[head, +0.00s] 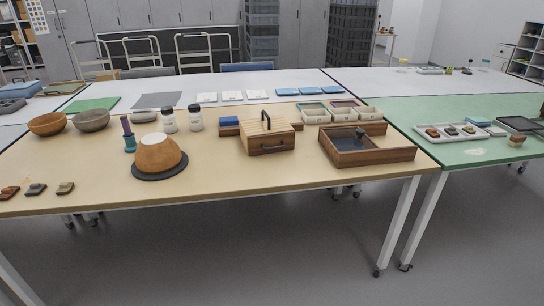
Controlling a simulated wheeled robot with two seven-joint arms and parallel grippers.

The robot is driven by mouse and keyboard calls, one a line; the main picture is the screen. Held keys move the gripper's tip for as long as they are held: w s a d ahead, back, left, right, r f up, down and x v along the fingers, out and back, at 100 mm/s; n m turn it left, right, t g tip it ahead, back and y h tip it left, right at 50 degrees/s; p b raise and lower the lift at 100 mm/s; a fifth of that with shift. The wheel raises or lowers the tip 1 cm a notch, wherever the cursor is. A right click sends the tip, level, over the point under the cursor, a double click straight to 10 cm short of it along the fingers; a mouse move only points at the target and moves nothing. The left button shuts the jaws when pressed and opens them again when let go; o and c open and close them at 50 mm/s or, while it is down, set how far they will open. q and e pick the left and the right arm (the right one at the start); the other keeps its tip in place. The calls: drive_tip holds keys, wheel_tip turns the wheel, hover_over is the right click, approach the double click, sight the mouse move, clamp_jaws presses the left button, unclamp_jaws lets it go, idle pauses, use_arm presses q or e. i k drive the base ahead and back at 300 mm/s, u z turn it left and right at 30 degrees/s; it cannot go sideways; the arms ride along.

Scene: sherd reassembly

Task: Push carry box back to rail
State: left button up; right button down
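Neither of my grippers is in view.
A dark-walled wooden tray (385,157) stands right of the box, with small cream bins (343,114) behind it. An orange bowl (158,153) on a dark disc is left. The tabletop (240,175) before the box is clear.

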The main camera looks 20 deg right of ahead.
sight(264, 125)
drive_tip(key=u, duration=0.45)
drive_tip(key=i, duration=0.95)
drive_tip(key=z, duration=0.7)
